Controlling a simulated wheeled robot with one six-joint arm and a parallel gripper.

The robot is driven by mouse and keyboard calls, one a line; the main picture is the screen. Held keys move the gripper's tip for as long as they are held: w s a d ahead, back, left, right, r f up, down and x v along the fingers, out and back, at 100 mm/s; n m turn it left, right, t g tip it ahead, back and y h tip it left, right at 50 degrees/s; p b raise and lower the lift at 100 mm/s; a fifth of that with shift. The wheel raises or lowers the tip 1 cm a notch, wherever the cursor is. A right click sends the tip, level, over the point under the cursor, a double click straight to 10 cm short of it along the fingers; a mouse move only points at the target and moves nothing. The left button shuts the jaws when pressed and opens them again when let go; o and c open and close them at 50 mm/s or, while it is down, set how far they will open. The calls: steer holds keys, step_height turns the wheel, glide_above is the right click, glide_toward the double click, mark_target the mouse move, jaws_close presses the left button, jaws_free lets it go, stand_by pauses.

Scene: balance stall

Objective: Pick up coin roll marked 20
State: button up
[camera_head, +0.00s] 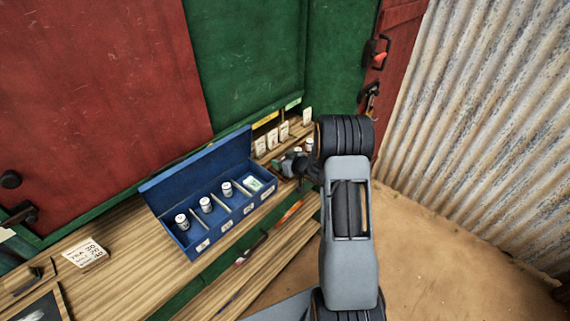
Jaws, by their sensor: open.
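Several small pale cylinders that look like coin rolls are in view. Three stand upright in separate compartments of an open blue box (172,203): a left one (182,221), a middle one (206,204) and a right one (227,188). At least one more pale roll (309,144) shows at the shelf end, partly hidden by my arm. The marks on the rolls are too small to read, so I cannot tell which is 20. My gripper (284,166) is open, at the counter's right end, just right of the box. My arm partly hides it.
A green-and-white item (254,184) lies in the box's rightmost compartment. Small cards (272,138) stand on the shelf behind. A handwritten price card (86,254) lies on the wooden counter (130,268). Red and green shutters rise behind; corrugated metal stands at right.

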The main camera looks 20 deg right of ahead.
steer(key=shift+w+a+f, duration=0.1)
steer(key=shift+w+f, duration=0.05)
steer(key=shift+w, duration=0.1)
steer(key=c, duration=1.1)
jaws_close()
